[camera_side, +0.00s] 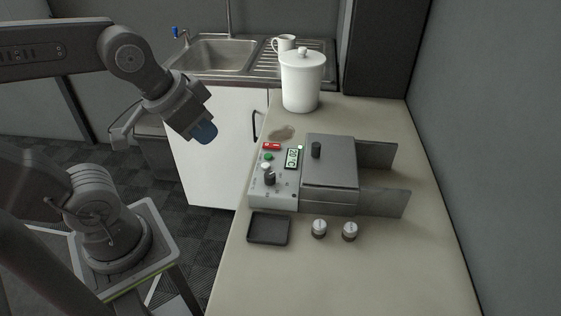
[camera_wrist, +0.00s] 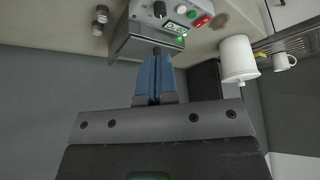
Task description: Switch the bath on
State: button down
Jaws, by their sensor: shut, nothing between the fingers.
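The bath (camera_side: 330,170) is a grey box on the counter with a closed lid and a black lid knob (camera_side: 316,150). Its sloped control panel (camera_side: 284,199) carries a red switch (camera_side: 271,146), a green button (camera_side: 268,156), a white button (camera_side: 266,166), a black dial (camera_side: 269,178) and a lit display (camera_side: 292,158). A small green light (camera_side: 300,147) glows beside the display. The panel also shows in the wrist view, with the red switch (camera_wrist: 202,21). My gripper (camera_side: 205,133), with blue fingers (camera_wrist: 154,78), is shut and empty, raised left of the bath and apart from it.
A dark tray (camera_side: 269,240) and two small metal-capped jars (camera_side: 319,228) stand in front of the bath. Behind it are a white lidded canister (camera_side: 302,85), a sink (camera_side: 215,55) and a white mug (camera_side: 285,43). A wall bounds the counter at right.

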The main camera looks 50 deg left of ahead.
jog(key=w+a+r+m+g, duration=0.25)
jog(key=w+a+m, duration=0.2)
jog(key=w, duration=0.65)
jog(key=m+g, duration=0.3)
jog(key=m, duration=0.1)
send_over(271, 146)
jog(key=a, duration=0.2)
notch_tip(271, 146, down, 5)
jog(key=shift+s+a+r, duration=0.15)
jog(key=shift+s+a, duration=0.05)
jog(key=shift+s, duration=0.1)
notch_tip(271, 146, down, 14)
jog(key=shift+s, duration=0.1)
jog(key=shift+f, duration=0.3)
jog(key=shift+r, duration=0.1)
jog(key=shift+r, duration=0.75)
